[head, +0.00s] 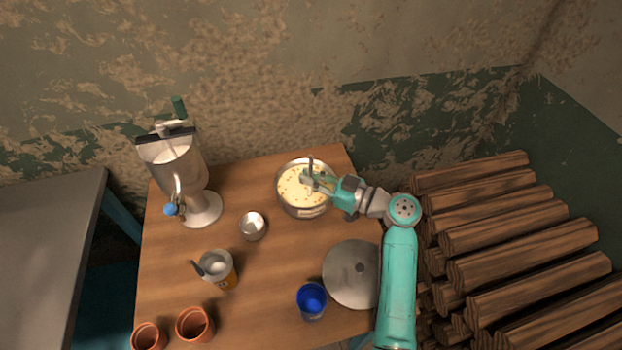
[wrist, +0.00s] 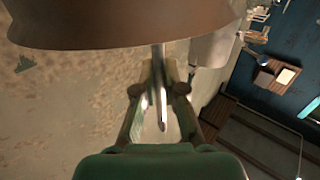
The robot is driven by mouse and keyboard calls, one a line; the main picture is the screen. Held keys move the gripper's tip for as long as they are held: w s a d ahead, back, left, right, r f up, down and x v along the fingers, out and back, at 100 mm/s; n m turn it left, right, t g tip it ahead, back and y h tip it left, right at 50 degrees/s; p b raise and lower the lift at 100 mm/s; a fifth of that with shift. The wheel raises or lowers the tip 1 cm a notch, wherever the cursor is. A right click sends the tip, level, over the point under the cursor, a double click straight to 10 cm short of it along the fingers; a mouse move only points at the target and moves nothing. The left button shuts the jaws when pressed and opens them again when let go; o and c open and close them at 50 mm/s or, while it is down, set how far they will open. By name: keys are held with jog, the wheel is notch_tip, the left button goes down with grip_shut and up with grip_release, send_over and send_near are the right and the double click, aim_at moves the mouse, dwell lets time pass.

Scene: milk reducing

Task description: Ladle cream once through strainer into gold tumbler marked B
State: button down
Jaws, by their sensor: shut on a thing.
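A steel pot (head: 283,203) of pale cream with orange flecks stands at the back right of the table. My gripper (head: 312,180) is over the pot, shut on an upright metal handle (head: 310,163), apparently the ladle's. The handle also shows between my fingers in the wrist view (wrist: 160,90). The ladle's bowl is hidden, so I cannot tell whether it is in the cream or how full it is. The gold tumbler (head: 229,282), with a dark mark on its side, stands at the front left. A strainer (head: 215,262) sits on its top, handle pointing left.
A metal hand-cranked machine (head: 180,170) stands at the back left. A small metal bowl (head: 252,226) sits mid-table. A blue cup (head: 311,301) and a round lid (head: 345,285) are at the front right, two terracotta pots (head: 195,325) at the front left. Logs (head: 500,240) lie right.

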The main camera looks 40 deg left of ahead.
aim_at(312, 160)
jog(key=shift+r, duration=3.8)
jog(key=shift+s, duration=0.1)
jog(key=shift+s+d+n, duration=0.15)
jog(key=shift+s+n, duration=0.25)
jog(key=shift+n, duration=0.35)
jog(key=shift+s+d+n, duration=0.1)
jog(key=shift+s+n, duration=0.3)
jog(key=shift+n, duration=0.35)
jog(key=shift+w+a+m, duration=0.1)
jog(key=shift+w+m, duration=0.4)
jog(key=shift+m, duration=0.2)
jog(key=shift+w+r+m, duration=0.2)
jog(key=shift+r+m, duration=0.15)
jog(key=shift+r, duration=0.15)
jog(key=shift+w+r+m, duration=0.2)
jog(key=shift+r+m, duration=0.15)
jog(key=shift+r, duration=0.1)
